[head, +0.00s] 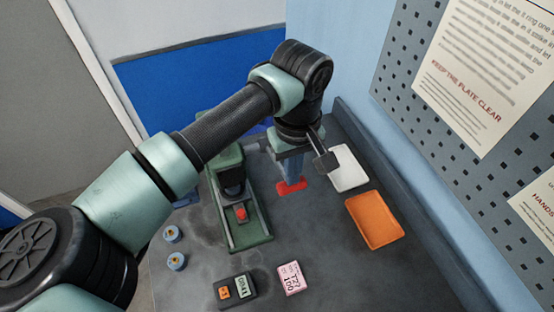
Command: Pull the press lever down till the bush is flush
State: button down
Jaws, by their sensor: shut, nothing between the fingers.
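The green press (238,236) stands on the bench left of my gripper, partly behind my arm. A small red part (241,214) sits in it under the dark ram (233,190). I cannot tell whether this is the bush or how flush it is. My gripper (291,178) points down to the right of the press, its fingers together and empty. A red piece (290,187) shows at its tips; I cannot tell whether they touch it or whether it belongs to the lever. A dark bar with a grey end block (326,162) juts out beside my wrist; the lever is not clearly visible.
A white tray (348,168) and an orange tray (375,221) lie at the right. Two blue round pieces (174,234) are at the left. A dark meter (234,291) and a pink card (291,278) lie in front. A pegboard (408,95) rises at the right.

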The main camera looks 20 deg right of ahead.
jog(key=shift+f, duration=0.15)
jog(key=shift+s+f+b, duration=0.15)
jog(key=shift+f+b, duration=0.55)
jog(key=shift+b, duration=0.15)
jog(key=shift+s+f+b, duration=0.15)
jog(key=shift+f+b, duration=0.5)
jog(key=shift+b, duration=0.15)
jog(key=shift+f, duration=0.15)
jog(key=shift+s+f+b, duration=0.15)
jog(key=shift+f+b, duration=1.2)
jog(key=shift+b, duration=0.35)
jog(key=shift+f, duration=0.15)
